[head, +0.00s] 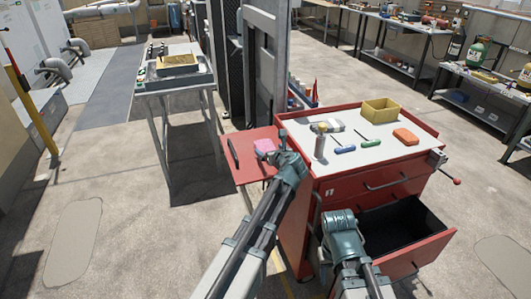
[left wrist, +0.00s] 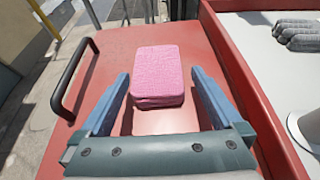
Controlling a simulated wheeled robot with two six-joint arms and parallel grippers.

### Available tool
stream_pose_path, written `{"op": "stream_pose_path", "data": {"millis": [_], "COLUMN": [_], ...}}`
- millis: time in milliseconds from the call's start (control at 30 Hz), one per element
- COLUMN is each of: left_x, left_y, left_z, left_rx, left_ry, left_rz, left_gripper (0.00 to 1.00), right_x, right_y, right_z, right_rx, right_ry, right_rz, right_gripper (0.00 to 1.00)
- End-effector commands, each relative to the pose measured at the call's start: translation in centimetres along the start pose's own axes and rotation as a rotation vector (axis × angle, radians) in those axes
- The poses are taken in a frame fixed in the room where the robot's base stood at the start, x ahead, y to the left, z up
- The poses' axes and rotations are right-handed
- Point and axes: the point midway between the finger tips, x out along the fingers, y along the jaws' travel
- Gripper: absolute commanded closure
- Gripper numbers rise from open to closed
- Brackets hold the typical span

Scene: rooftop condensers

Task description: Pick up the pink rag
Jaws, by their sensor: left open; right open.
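The pink rag (head: 265,146) is a folded pad lying on the red side shelf (head: 243,177) of the tool cart. In the left wrist view the rag (left wrist: 157,77) lies flat just beyond and between the fingertips. My left gripper (left wrist: 160,88) is open and empty above the shelf, with one blue finger on each side of the rag's near part; no contact is visible. In the head view my left gripper (head: 284,150) is right beside the rag and covers part of it. My right gripper (head: 340,218) is in front of the cart near the open drawer; its fingers are hard to make out.
A black handle (left wrist: 74,75) runs along the shelf's left side. The red cart (head: 350,190) has a raised rim; its top holds a yellow bin (head: 380,110), an orange block (head: 405,137), screwdrivers and a can. A drawer (head: 405,235) stands open. A table (head: 175,85) stands left.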

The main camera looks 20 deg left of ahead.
Motion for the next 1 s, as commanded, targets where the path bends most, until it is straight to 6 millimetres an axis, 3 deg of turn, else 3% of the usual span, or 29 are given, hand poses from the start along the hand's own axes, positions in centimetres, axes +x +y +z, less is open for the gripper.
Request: {"op": "stream_pose_path", "data": {"millis": [267,633,867,1000], "left_x": [0.6,5.3,5.4,5.3], "left_y": [0.1,0.3,0.4,0.4], "left_z": [0.1,0.5,0.7,0.6], "left_rx": [0.000,0.000,0.000,0.000], "left_ry": [0.000,0.001,0.001,0.001], "left_rz": [0.001,0.002,0.000,0.000], "left_gripper": [0.00,0.00,0.00,0.22], "right_x": [0.1,1.5,1.4,1.4], "right_y": [0.0,-0.1,-0.1,-0.1], "right_z": [0.0,-0.1,-0.1,-0.1], "right_rx": [0.000,0.000,0.000,0.000], "right_ry": [0.000,0.000,0.000,0.000], "right_rz": [0.000,0.000,0.000,0.000], "right_gripper": [0.50,0.50,0.50,0.50]}}
